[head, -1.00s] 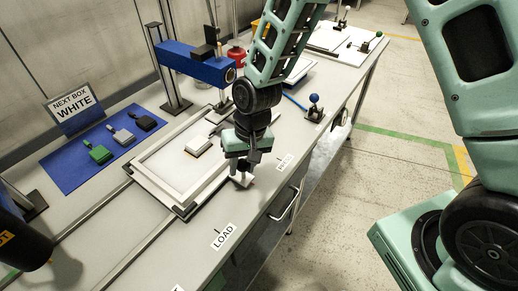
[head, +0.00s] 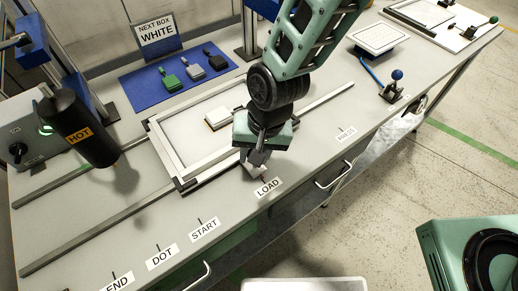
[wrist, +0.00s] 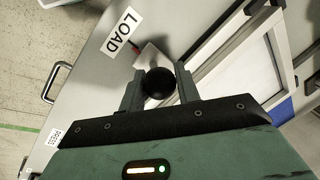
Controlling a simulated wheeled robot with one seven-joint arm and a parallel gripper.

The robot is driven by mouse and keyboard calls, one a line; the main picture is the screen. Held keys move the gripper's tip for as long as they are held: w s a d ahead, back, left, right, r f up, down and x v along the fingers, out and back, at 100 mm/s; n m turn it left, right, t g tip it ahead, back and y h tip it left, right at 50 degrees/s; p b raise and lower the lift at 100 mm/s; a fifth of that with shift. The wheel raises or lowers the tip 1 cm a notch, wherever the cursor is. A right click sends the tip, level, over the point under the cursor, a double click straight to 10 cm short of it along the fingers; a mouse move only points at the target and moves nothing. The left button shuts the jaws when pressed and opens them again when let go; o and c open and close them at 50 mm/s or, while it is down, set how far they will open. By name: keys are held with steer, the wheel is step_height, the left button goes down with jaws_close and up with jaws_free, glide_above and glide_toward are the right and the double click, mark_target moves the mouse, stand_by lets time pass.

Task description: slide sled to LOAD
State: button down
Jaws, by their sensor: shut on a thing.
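The sled is a pale frame (head: 165,155) with dark corners, lying on the rails along the bench. A small white block (head: 217,118) rests on it. My gripper (head: 257,158) is at the sled's front right edge. In the wrist view my gripper (wrist: 160,88) is shut on the sled's round black knob (wrist: 158,84), with one finger on each side. The LOAD label (head: 268,187) is on the bench just in front of my gripper; it also shows in the wrist view (wrist: 122,30). A small red tip (wrist: 136,47) shows close to that label's tick.
A dark cylinder marked HOT (head: 86,130) overhangs the left rails. A blue mat (head: 140,93) with colored paddles lies behind. A blue-knobbed lever (head: 394,85) stands right.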

steer(key=c, duration=1.1)
jaws_free()
steer(key=shift+o, duration=0.2)
steer(key=d+r+b, duration=0.1)
steer(key=d+r, duration=0.2)
steer(key=r, duration=1.4)
steer(key=shift+d, duration=0.15)
steer(key=s+d+f+n+h, duration=0.1)
steer(key=s+d+n, duration=0.6)
steer(key=s+d, duration=0.3)
steer(key=shift+s+d+h, duration=0.3)
steer(key=shift+s+d, duration=0.1)
steer(key=shift+d, duration=0.7)
